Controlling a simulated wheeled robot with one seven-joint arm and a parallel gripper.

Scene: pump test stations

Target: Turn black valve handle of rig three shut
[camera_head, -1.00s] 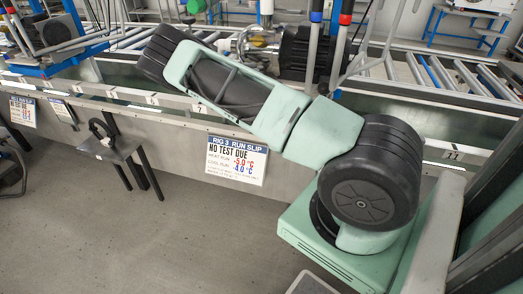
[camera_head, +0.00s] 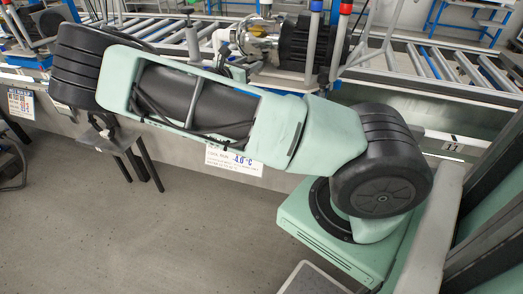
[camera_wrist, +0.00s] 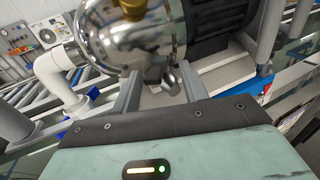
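The rig three pump, with a shiny chrome body (camera_head: 258,40) and a black ribbed motor (camera_head: 300,45), stands on the roller line behind my arm. In the wrist view the chrome body (camera_wrist: 130,35) is close ahead of my gripper (camera_wrist: 160,88). Its two grey fingers are apart, with a small metal fitting showing beyond the gap. I see nothing held between them. I cannot make out the black valve handle in either view.
A white pipe (camera_wrist: 60,75) runs left of the pump in the wrist view. Blue-capped (camera_head: 316,6) and red-capped (camera_head: 345,8) posts stand by the motor. A small grey stand (camera_head: 110,140) with a black item is at the left. The floor in front is clear.

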